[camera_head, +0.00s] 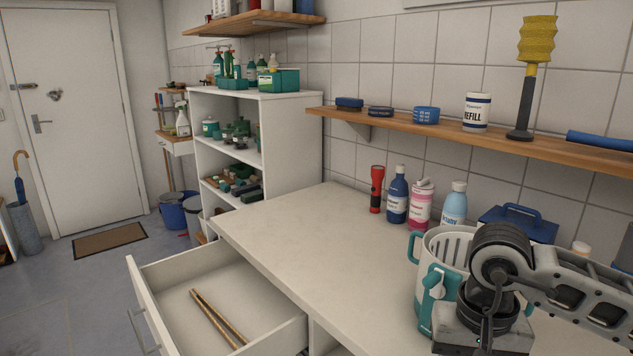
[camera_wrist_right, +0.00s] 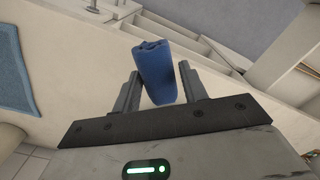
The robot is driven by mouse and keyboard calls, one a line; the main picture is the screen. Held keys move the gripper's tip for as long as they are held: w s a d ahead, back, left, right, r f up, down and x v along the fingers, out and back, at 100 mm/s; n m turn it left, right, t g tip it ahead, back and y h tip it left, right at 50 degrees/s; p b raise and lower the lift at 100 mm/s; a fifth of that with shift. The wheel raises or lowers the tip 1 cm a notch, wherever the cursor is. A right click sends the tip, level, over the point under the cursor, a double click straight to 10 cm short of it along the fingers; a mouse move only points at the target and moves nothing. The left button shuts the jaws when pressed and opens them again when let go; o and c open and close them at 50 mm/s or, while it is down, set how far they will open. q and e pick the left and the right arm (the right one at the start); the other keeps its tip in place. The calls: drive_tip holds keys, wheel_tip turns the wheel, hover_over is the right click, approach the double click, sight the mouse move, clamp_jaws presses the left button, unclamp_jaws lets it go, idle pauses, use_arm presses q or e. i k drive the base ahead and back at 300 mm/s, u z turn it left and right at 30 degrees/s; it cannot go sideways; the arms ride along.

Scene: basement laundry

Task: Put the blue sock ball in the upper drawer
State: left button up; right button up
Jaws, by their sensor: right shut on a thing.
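The blue sock ball (camera_wrist_right: 152,62) shows in the right wrist view as a rolled dark blue bundle. My right gripper (camera_wrist_right: 158,84) is shut on it, with one finger on each side. In the head view my right wrist (camera_head: 484,318) is over the right part of the counter; its fingers and the sock ball are hidden there. A white drawer (camera_head: 147,306) under the counter is pulled open at the lower left. Two thin wooden sticks (camera_head: 218,318) lie inside it, and much of its floor is bare. My left gripper is not in view.
The counter (camera_head: 290,232) is clear at its middle and left. A white and teal basket (camera_head: 423,285) stands close to my right wrist. Bottles (camera_head: 398,198) and a red flashlight (camera_head: 376,188) line the wall, below a wooden shelf (camera_head: 390,119).

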sight(256, 299)
drive_tip(key=z, duration=2.3)
drive_tip(key=k, duration=1.05)
drive_tip(key=u, duration=1.25)
drive_tip(key=i, duration=1.5)
